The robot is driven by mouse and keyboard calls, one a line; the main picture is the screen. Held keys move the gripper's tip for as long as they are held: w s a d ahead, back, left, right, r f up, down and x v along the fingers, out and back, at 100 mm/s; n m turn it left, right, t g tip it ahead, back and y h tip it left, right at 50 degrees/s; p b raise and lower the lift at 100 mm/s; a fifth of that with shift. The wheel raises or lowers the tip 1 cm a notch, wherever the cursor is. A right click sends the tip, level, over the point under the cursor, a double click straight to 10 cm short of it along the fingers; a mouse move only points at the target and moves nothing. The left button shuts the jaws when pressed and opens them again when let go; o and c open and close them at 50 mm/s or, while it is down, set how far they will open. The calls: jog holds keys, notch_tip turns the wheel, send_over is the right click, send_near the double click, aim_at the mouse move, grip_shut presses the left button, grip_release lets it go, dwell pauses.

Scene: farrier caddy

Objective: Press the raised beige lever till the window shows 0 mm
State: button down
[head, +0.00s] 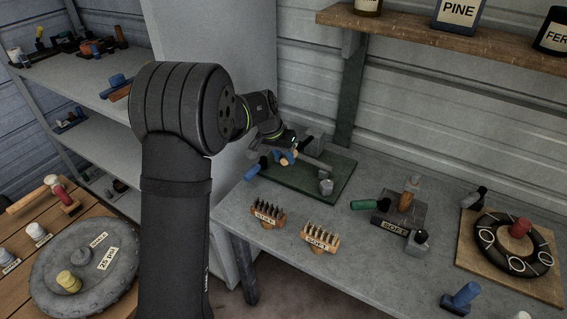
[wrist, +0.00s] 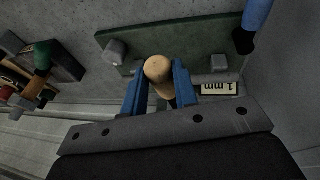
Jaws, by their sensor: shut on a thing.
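The beige lever (wrist: 158,69) shows its rounded top between the two blue fingers of my gripper (wrist: 158,88) in the wrist view. The fingers are shut on it, one on each side. The window (wrist: 218,88) beside the right finger reads 1 mm, upside down in that view. The lever belongs to a device on a dark green board (wrist: 195,42). In the head view my gripper (head: 285,157) is over the left back part of the green board (head: 335,190), and a little beige (head: 295,151) shows at it. The window cannot be read there.
A blue-handled tool (head: 255,168) lies at the board's left edge, close to my gripper. A grey block (head: 326,187) stands on the board. Two brushes (head: 268,213) (head: 319,238) stand in front. A dark block (head: 398,210) with handles is to the right. A shelf (head: 450,30) hangs above.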

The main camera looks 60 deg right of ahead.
jog(key=shift+d+r+y, duration=0.3)
jog(key=shift+r+y, duration=0.1)
jog(key=shift+r, duration=0.35)
jog(key=shift+d+r+y, duration=0.25)
jog(key=shift+r+y, duration=0.15)
jog(key=shift+r, duration=0.3)
jog(key=shift+d+r+y, duration=0.3)
jog(key=shift+r+y, duration=0.1)
jog(key=shift+r, duration=0.35)
jog(key=c, duration=1.1)
grip_release()
jog(key=v, duration=1.7)
jog(key=shift+s+r, duration=0.1)
jog(key=shift+r, duration=0.15)
